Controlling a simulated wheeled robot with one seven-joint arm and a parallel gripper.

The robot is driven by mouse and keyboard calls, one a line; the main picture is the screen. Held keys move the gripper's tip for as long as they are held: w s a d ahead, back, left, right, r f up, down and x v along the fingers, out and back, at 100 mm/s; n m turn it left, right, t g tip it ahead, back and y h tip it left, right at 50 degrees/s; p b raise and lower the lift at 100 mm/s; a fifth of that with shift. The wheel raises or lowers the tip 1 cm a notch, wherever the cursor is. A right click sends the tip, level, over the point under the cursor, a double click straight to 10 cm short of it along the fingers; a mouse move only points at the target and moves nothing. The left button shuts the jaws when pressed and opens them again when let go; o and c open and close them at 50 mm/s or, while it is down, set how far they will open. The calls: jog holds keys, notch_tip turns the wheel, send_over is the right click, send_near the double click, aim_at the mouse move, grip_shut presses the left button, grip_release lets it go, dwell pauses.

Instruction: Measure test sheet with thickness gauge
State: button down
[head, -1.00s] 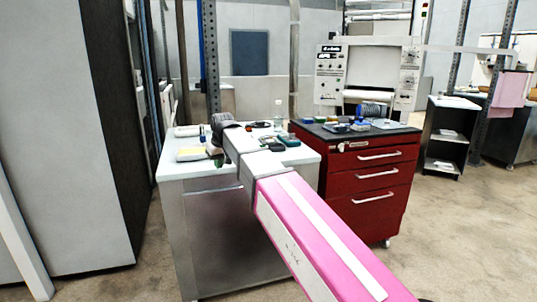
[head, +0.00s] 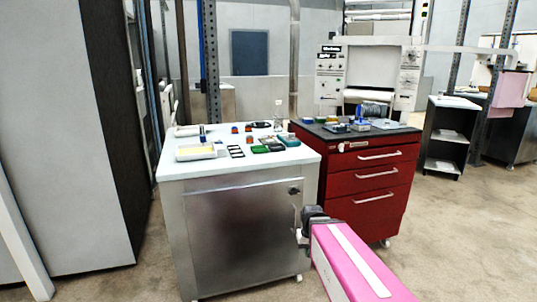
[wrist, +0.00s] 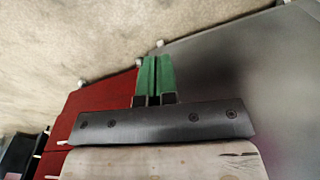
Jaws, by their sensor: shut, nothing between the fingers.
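My gripper (wrist: 153,62) shows in the wrist view as two green fingers, closed together with nothing between them. In the head view the end of my arm is low in front of the gap between the steel cabinet and the red drawer cabinet, below the worktop and clear of the items on it. On the white worktop (head: 240,172) lie small dark flat pieces (head: 236,151), a green item (head: 260,149) and a teal item (head: 289,141). These are too small for me to tell which is the thickness gauge or the test sheet.
A white tray with yellow contents (head: 196,153) and a clear bottle (head: 278,112) stand on the worktop. The red drawer cabinet (head: 368,178) stands to its right, with items on top. A tall grey cabinet (head: 50,140) bounds the left. Open floor (head: 470,230) lies at right.

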jog(key=shift+m, duration=0.4)
jog(key=s+d+f, duration=0.1)
jog(key=s, duration=0.1)
jog(key=s+d+f, duration=0.1)
jog(key=d+f, duration=0.1)
jog(key=shift+s+d, duration=0.2)
jog(key=shift+s, duration=0.2)
